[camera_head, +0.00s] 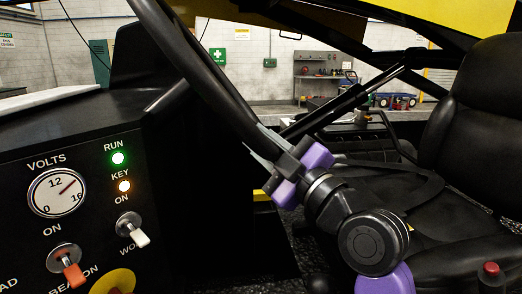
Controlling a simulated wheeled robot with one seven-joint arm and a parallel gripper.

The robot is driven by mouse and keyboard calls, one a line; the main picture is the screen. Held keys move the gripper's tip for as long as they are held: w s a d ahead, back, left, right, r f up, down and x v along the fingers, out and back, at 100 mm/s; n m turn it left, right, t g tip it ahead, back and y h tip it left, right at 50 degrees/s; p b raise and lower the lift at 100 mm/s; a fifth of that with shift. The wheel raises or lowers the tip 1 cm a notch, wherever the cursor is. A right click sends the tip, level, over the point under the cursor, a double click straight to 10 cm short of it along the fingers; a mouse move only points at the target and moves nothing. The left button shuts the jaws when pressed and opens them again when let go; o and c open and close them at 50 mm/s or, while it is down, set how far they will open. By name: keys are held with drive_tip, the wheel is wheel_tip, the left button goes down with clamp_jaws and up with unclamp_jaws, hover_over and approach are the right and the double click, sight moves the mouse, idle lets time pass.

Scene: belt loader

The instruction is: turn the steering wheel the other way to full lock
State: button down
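The steering wheel (207,78) is a thick black rim. It runs from the top of the view down and right to my gripper, and only this arc of it shows. My gripper (262,146), on my purple and dark grey arm, comes in from the lower right. Its two grey fingers lie one on each side of the rim at the lower end of the visible arc and appear shut on it. The rim beyond the fingers is hidden, and the wheel's hub is not clearly visible.
A dark control panel (84,160) with a volts gauge (57,192), lit green and amber lamps and toggle switches stands at the left. A black seat (485,130) is at the right, with a red-topped knob (491,270) at the lower right. Dark bars cross behind my gripper.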

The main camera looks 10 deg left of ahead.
sight(276, 155)
drive_tip(key=c, duration=1.2)
unclamp_jaws()
drive_tip(key=shift+s+d, duration=0.1)
drive_tip(key=b+v, duration=0.1)
drive_tip(key=v, duration=0.6)
drive_tip(key=shift+s+d+f, duration=0.15)
drive_tip(key=shift+s, duration=0.1)
